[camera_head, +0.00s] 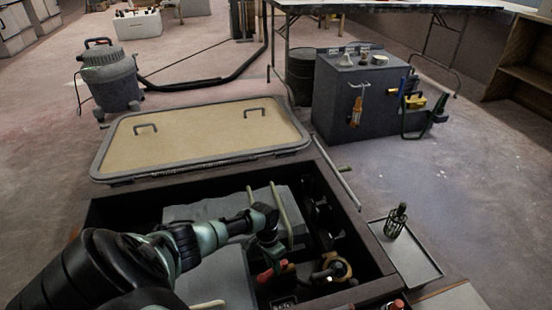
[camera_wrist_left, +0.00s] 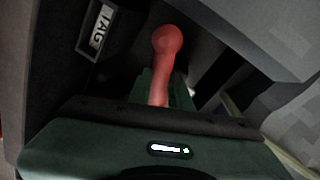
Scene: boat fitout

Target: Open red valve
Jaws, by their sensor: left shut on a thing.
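The red valve (camera_head: 276,270) sits low inside the open hatch box, right of its middle, in the head view. Its red handle (camera_wrist_left: 166,62) fills the middle of the left wrist view, with a round knob at its far end. My left gripper (camera_head: 268,252) reaches down into the box and is shut on the red handle. The gripper's fingers are mostly hidden behind its own dark green body in the wrist view. My right gripper is not seen in either view.
A brass-coloured round fitting (camera_head: 337,268) stands just right of the valve. The box rim (camera_head: 345,200) surrounds the arm. The hatch lid (camera_head: 200,138) lies open behind. A tray (camera_head: 418,262) with a small caged lamp (camera_head: 396,220) lies right. A label plate (camera_wrist_left: 97,28) is beside the handle.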

